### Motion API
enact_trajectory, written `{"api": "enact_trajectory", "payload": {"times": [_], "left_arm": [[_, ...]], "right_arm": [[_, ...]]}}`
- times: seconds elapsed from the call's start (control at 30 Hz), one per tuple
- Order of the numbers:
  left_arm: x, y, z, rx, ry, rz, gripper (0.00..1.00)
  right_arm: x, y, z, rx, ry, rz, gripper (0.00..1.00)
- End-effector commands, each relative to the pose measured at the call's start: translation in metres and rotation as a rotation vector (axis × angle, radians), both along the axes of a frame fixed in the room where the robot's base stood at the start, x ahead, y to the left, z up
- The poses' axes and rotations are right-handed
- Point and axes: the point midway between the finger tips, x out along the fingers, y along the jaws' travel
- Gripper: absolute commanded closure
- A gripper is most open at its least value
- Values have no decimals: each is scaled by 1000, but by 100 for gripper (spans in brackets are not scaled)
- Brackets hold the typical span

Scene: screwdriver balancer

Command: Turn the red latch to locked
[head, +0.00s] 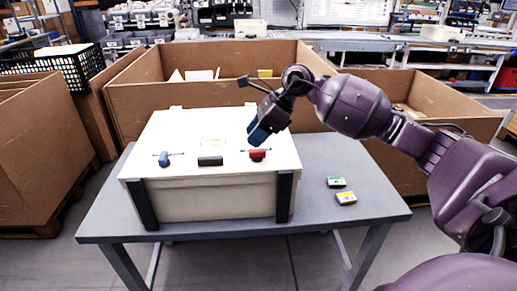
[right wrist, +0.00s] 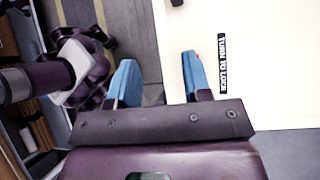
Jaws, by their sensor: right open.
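The red latch (head: 257,155) sits at the right end of the front part of a cream case's lid (head: 185,128), on a short dark bar. My right gripper (head: 257,134) is just above and behind the red latch in the head view, with its blue fingers pointing down. In the right wrist view the fingers (right wrist: 160,82) are apart with nothing between them. A small speck of red shows at the edge of one finger; the rest of the latch is hidden there. The label "TURN TO LOCK" (right wrist: 222,65) shows beside that finger. My left gripper is not seen.
A blue latch (head: 164,159) and a black handle (head: 210,161) are on the same case. The case stands on a grey table (head: 375,205). Large cardboard bins (head: 215,62) stand behind.

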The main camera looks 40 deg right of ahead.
Motion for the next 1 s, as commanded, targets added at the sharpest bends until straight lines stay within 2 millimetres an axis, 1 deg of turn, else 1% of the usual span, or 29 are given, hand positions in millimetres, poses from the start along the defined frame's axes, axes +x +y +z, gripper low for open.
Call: {"api": "enact_trajectory", "payload": {"times": [0.03, 0.1, 0.2, 0.3, 0.37, 0.47, 0.57, 0.8, 1.0], "left_arm": [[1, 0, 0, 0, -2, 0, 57], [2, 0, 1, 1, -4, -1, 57], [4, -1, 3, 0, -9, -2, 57], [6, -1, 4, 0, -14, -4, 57], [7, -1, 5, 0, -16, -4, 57], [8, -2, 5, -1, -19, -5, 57], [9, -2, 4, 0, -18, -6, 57], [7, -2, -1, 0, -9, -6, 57], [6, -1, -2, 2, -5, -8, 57]], "right_arm": [[2, -16, 9, -80, 8, 7, 55], [2, -34, 17, -167, 26, 14, 55], [2, -52, 26, -249, 46, 18, 55], [1, -59, 29, -285, 57, 19, 55], [1, -60, 27, -292, 60, 19, 55], [3, -57, 18, -289, 62, 20, 55], [5, -52, 5, -288, 63, 20, 55], [14, -38, -34, -286, 64, 20, 55], [19, -29, -58, -286, 61, 19, 55]]}}
